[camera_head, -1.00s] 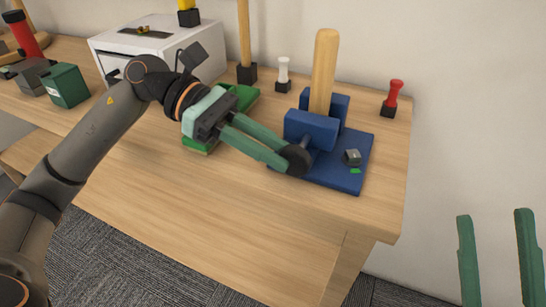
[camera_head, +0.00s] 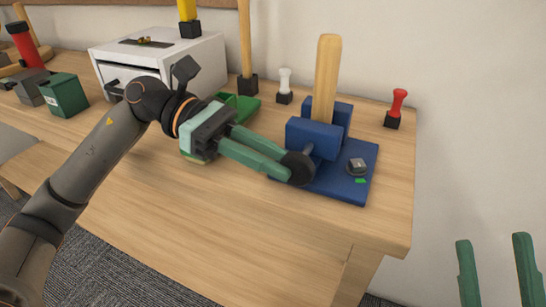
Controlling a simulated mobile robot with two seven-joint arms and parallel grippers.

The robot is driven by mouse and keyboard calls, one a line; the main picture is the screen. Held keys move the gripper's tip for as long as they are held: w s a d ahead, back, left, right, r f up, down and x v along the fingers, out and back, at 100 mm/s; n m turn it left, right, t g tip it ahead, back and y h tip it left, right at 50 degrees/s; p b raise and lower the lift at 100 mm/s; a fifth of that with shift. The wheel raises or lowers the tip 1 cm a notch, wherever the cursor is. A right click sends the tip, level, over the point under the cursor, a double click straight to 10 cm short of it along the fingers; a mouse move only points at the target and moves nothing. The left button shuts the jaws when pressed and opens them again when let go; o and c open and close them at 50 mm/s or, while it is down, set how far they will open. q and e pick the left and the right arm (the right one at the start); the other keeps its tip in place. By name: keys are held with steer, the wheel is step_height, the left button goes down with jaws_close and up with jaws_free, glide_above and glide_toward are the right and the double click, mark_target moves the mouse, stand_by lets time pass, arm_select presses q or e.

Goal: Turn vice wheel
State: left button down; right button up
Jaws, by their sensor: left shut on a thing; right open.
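The blue vice (camera_head: 313,138) stands on its blue base plate (camera_head: 340,190) near the right end of the workbench. A light wooden post (camera_head: 326,78) stands upright between its jaws. The dark round vice wheel (camera_head: 298,168) is on the vice's near side, on a short grey shaft. My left gripper (camera_head: 290,165) is shut on the wheel, its green fingers reaching it from the left and partly hiding it. My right gripper (camera_head: 495,268) is at the lower right, off the bench, its two green fingers apart and empty.
A small grey block (camera_head: 357,166) and a bright green mark lie on the base plate. A green tray (camera_head: 238,106) is behind my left gripper. A white cabinet (camera_head: 160,58), white peg (camera_head: 284,84) and red peg (camera_head: 397,106) stand behind. The bench front (camera_head: 230,225) is clear.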

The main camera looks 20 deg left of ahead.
arm_select(q)
steer(key=c, duration=0.8)
jaws_free()
steer(key=shift+o, duration=0.2)
steer(key=shift+a, duration=0.1)
steer(key=p+v, duration=0.1)
steer(key=v, duration=1.1)
steer(key=shift+a+r, duration=0.1)
steer(key=shift+a, duration=0.05)
